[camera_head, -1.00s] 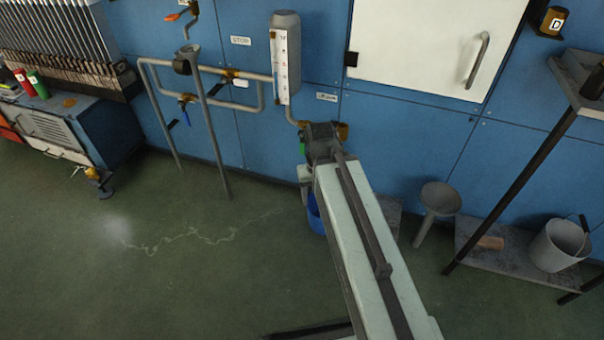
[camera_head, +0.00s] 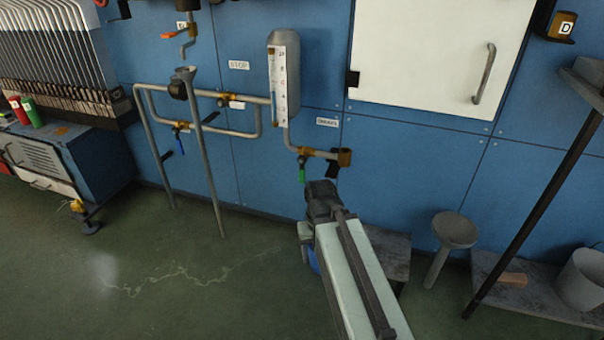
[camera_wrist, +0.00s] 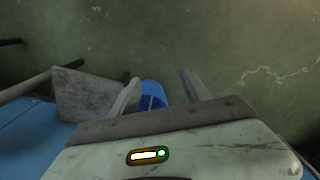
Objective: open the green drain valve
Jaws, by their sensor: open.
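The drain valve's green handle (camera_head: 302,171) hangs straight down from a brass body on the pipe below the gauge tank. A label, apparently reading DRAIN (camera_head: 327,122), is just above that pipe. My gripper (camera_head: 320,188) is below and to the right of the green handle in the head view, apart from it. In the wrist view, my gripper (camera_wrist: 159,78) has its two fingers spread with nothing between them, and points toward the floor. The valve does not show in the wrist view.
A blue bucket (camera_wrist: 153,94) stands on the floor below my gripper. A blue-handled valve (camera_head: 180,140) is on the pipes at left. A grey stool (camera_head: 453,231) and a pale bucket (camera_head: 582,280) are at right. Open green floor (camera_head: 190,290) lies at left.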

